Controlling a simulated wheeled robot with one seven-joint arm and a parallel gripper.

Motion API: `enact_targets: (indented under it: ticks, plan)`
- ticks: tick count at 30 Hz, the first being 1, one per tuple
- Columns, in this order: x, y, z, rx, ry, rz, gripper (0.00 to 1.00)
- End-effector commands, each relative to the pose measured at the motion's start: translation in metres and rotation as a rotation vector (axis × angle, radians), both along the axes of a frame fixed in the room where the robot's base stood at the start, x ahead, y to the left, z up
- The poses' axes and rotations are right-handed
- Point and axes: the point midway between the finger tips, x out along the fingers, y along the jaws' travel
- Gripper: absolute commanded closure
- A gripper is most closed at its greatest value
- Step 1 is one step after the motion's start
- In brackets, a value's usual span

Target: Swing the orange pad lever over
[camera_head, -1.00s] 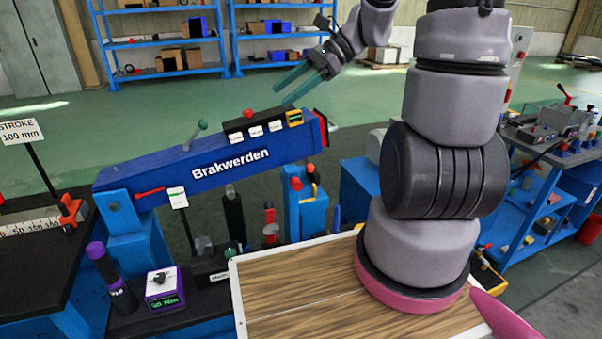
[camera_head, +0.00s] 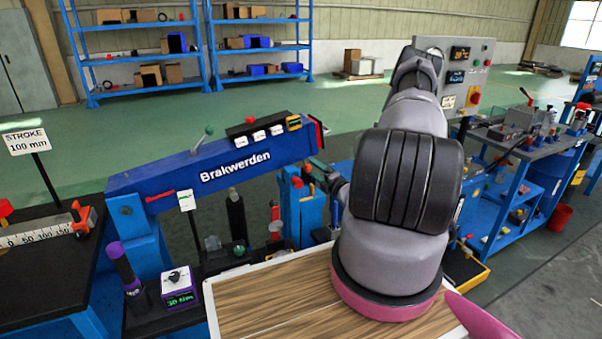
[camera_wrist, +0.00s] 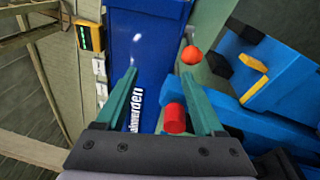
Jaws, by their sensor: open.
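In the head view, a red knob (camera_head: 297,182) and an orange-red knob (camera_head: 310,168) stand on the blue stand (camera_head: 305,215) under the right end of the boom. I cannot tell for sure which is the pad lever. In the wrist view the orange ball (camera_wrist: 191,55) lies just past the right fingertip. The red cylinder (camera_wrist: 175,118) appears between the fingers, nearer the right one. My gripper (camera_wrist: 159,74) is open, with nothing clamped. In the head view my gripper (camera_head: 319,168) is small, close to the knobs and partly hidden.
The blue Brakwerden boom (camera_head: 215,165) runs just left of my gripper. A yellow lever (camera_wrist: 253,63) sits on a blue block in the wrist view. A purple torque dial (camera_head: 180,286) and a wooden-topped table (camera_head: 270,300) stand in front. A tool cart (camera_head: 520,165) is at right.

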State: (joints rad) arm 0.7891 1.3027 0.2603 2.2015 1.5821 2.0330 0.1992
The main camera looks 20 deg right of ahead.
Motion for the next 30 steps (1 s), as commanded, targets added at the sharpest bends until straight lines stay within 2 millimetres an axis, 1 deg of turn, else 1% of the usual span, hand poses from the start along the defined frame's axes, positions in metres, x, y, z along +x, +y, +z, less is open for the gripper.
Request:
enact_targets:
  ticks: [1,3,6,8,11,21,24,27,30]
  plan:
    - [-0.005,-0.007,-0.016,0.036,0.024,-0.048,0.3]
    - [-0.01,-0.015,-0.031,0.069,0.047,-0.098,0.3]
    - [-0.013,-0.021,-0.041,0.093,0.062,-0.136,0.3]
    - [-0.011,-0.022,-0.042,0.096,0.064,-0.142,0.3]
    - [0.0,-0.021,-0.042,0.094,0.062,-0.14,0.3]
    - [0.063,-0.019,-0.041,0.092,0.061,-0.138,0.3]
    - [0.077,-0.018,-0.041,0.092,0.061,-0.139,0.3]
    - [0.087,-0.018,-0.041,0.093,0.062,-0.138,0.3]
    - [0.092,-0.018,-0.041,0.094,0.064,-0.139,0.3]
